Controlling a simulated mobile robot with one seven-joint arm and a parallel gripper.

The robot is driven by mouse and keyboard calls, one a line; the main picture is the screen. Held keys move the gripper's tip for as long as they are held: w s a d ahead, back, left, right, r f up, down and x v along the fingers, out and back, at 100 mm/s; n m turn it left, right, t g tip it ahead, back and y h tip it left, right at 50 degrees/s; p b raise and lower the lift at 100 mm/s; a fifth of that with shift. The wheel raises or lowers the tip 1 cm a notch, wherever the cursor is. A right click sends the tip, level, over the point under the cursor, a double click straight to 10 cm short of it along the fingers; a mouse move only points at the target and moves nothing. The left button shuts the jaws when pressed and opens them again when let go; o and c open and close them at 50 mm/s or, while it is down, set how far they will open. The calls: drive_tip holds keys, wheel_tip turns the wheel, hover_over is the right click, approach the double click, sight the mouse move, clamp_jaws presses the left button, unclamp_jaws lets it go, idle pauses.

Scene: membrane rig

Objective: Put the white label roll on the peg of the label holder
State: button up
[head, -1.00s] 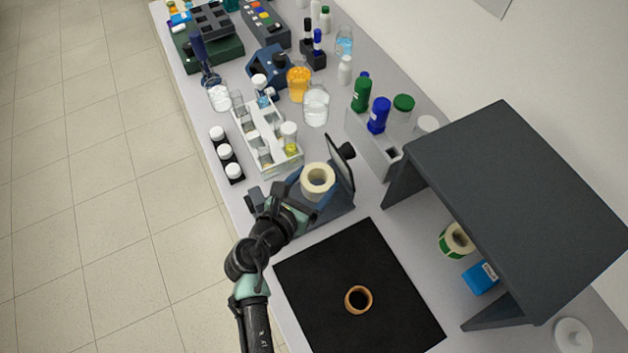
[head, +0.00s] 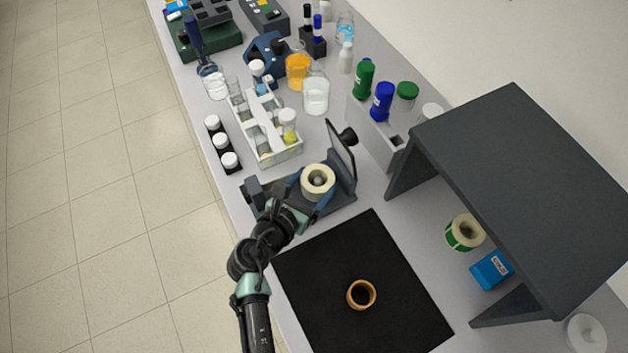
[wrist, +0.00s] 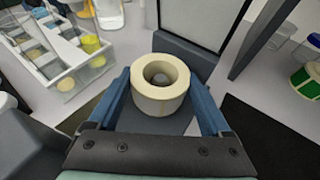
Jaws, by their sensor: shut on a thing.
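The white label roll (head: 317,169) is cream-white with an open core. My gripper (head: 314,190) is shut on it, with one blue finger on each side; the wrist view shows the roll (wrist: 160,107) between the fingers. The label holder (head: 341,150) is a dark blue-grey stand with an upright plate and a black knob. The roll is over its base. A grey rounded peg tip (head: 318,181) shows inside the roll's core in both views. How far down the peg the roll sits cannot be told.
A black mat (head: 362,255) with a brown ring (head: 361,295) lies in front. A dark shelf (head: 520,190) stands at right, with a green-sided roll (head: 465,232) and blue box (head: 491,270) beneath. A white tube rack (head: 265,130) and a bottle rack (head: 376,130) stand behind the holder.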

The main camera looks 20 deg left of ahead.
drive_tip(key=shift+f, duration=0.25)
idle(0.4)
drive_tip(key=o, duration=1)
drive_tip(key=v, duration=1.3)
drive_tip(key=shift+r+b, duration=0.1)
drive_tip(key=shift+b, duration=0.3)
